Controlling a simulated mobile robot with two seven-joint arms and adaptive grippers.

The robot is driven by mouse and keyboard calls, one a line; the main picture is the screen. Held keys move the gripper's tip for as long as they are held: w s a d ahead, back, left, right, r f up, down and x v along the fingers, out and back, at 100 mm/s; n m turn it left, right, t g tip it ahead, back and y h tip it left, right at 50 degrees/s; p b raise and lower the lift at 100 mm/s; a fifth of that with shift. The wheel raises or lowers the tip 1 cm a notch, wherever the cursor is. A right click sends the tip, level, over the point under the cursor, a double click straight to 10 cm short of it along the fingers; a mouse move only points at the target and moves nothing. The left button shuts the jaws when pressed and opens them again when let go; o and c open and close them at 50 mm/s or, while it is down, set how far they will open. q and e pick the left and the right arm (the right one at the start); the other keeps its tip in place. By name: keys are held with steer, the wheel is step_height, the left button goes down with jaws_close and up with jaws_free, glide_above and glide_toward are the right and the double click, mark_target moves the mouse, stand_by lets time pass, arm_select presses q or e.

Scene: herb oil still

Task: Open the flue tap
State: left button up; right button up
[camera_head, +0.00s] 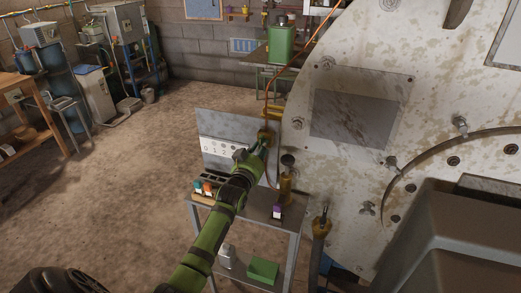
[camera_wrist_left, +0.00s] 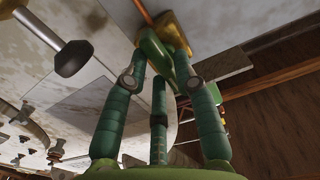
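The flue tap is a brass fitting (camera_head: 266,135) at the left edge of the big pale stained metal body, with a copper line beside it. In the left wrist view its brass body (camera_wrist_left: 177,32) shows at the top, with a green handle (camera_wrist_left: 152,45) below it. My left gripper (camera_head: 254,153) reaches up to the tap from below. In the left wrist view its teal fingertips (camera_wrist_left: 163,56) close in on both sides of the green handle and appear to touch it. The gripper partly hides the tap in the head view. My right gripper is not seen.
A grey panel with numbers (camera_head: 222,147) stands behind my arm. The large pale body (camera_head: 345,170) fills the right. Open floor (camera_head: 120,200) lies to the left.

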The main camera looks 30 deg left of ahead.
arm_select(q)
steer(key=v, duration=1.2)
